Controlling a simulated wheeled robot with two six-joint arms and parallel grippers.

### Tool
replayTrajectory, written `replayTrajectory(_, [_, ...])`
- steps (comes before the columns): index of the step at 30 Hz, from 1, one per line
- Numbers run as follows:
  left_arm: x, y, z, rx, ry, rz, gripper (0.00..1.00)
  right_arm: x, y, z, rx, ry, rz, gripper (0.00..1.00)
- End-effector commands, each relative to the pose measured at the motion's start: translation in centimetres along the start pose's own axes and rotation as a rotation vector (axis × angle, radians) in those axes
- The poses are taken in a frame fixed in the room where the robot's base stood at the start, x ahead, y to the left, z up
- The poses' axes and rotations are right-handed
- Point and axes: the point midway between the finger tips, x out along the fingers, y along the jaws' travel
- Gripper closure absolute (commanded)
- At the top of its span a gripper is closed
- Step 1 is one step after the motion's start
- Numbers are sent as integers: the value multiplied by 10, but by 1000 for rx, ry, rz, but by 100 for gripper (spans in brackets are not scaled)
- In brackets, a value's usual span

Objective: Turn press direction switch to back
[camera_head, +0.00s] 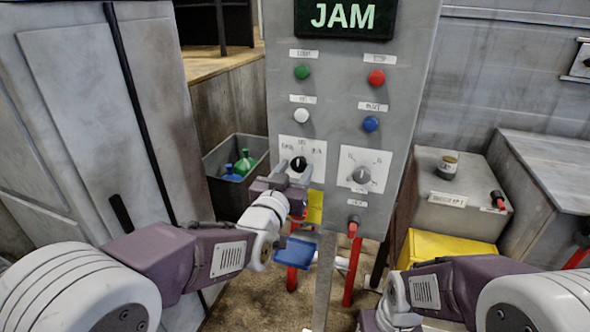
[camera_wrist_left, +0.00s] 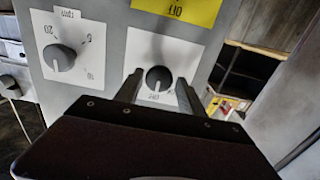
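The press direction switch looks to be the black knob (camera_head: 299,163) on a white label plate at the left of the grey control panel (camera_head: 336,140). The knob also shows in the left wrist view (camera_wrist_left: 158,79), which sees the panel upside down. Its white mark points to the middle label, up in the head view; the small lettering is hard to read. My left gripper (camera_head: 294,173) is open just below and in front of the knob. In the left wrist view its two fingers (camera_wrist_left: 159,88) stand on either side of the knob, with gaps.
A grey dial (camera_head: 361,175) sits right of the knob. Green (camera_head: 302,72), red (camera_head: 376,77), white (camera_head: 301,116) and blue (camera_head: 370,123) buttons are above, under a display (camera_head: 345,17) reading JAM. A dark bin (camera_head: 222,190) with bottles stands left of the panel, a grey box (camera_head: 440,215) right.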

Motion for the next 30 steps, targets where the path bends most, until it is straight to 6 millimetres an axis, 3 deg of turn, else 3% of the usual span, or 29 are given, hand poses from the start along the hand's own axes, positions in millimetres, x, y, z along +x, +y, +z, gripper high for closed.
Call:
replayTrajectory(1, [0, 0, 0, 0, 0, 0, 71, 0, 0, 0, 0, 0, 0, 33])
replayTrajectory(4, [0, 0, 0, 0, 0, 0, 99, 0, 0, 0, 0, 0, 0, 33])
replayTrajectory(5, [0, 0, 0, 0, 0, 0, 100, 0, 0, 0, 0, 0, 0, 33])
replayTrajectory(17, [0, 0, 3, -100, 3, 0, 100, 16, 0, 2, 0, 0, 0, 33])
replayTrajectory(30, [0, 0, 5, -477, 3, 1, 100, 64, 1, 7, 0, 0, 0, 33])
